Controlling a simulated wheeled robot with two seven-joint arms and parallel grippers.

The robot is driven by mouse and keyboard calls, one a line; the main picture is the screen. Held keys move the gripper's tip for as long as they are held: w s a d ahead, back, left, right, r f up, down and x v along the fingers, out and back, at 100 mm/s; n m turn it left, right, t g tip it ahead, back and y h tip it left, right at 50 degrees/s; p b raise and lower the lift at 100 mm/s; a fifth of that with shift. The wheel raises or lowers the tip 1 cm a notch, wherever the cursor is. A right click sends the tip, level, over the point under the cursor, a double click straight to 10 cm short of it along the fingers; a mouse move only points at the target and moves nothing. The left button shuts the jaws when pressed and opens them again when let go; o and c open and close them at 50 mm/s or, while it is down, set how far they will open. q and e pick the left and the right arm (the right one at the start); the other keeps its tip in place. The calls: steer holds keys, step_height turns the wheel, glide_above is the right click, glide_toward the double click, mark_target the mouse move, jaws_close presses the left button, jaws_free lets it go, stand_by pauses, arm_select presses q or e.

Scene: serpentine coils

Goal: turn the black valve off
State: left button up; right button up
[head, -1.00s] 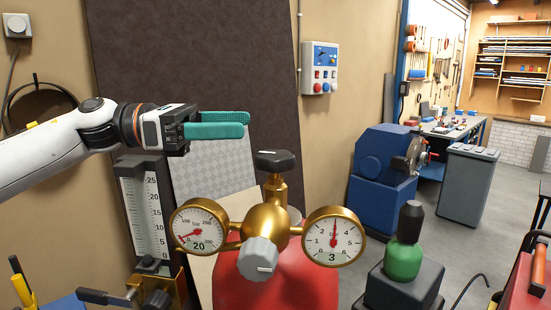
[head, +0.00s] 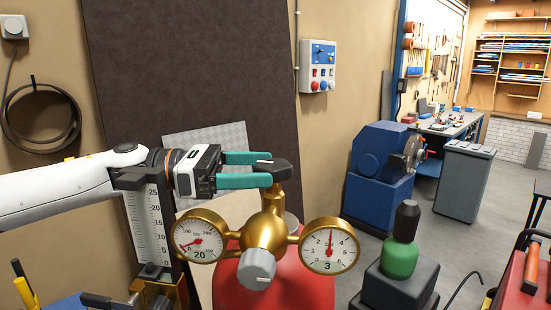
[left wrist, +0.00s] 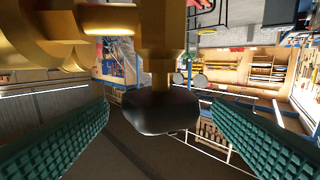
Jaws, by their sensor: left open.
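The black valve (head: 282,172) is a dark knob on top of a brass stem above the brass regulator (head: 264,226). My left gripper (head: 270,171) has two teal fingers, open, and reaches in from the left with its tips at the knob. In the left wrist view the black valve (left wrist: 161,111) lies between the two spread ridged fingers, with a visible gap on either side. The fingers do not look closed on it. My right gripper is not in view.
Two round gauges (head: 199,236) (head: 330,245) flank the regulator, with a grey knob (head: 257,268) at its front and a red cylinder (head: 285,286) below. A scaled flow meter (head: 149,228) stands left, under my left arm. A green-and-black bottle (head: 402,245) stands right.

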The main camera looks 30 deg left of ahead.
mark_target(276, 163)
arm_select(q)
steer(key=shift+w+d+p, duration=0.3)
steer(key=shift+w+d, duration=0.1)
steer(key=shift+d, duration=0.2)
steer(key=shift+x, duration=1.1)
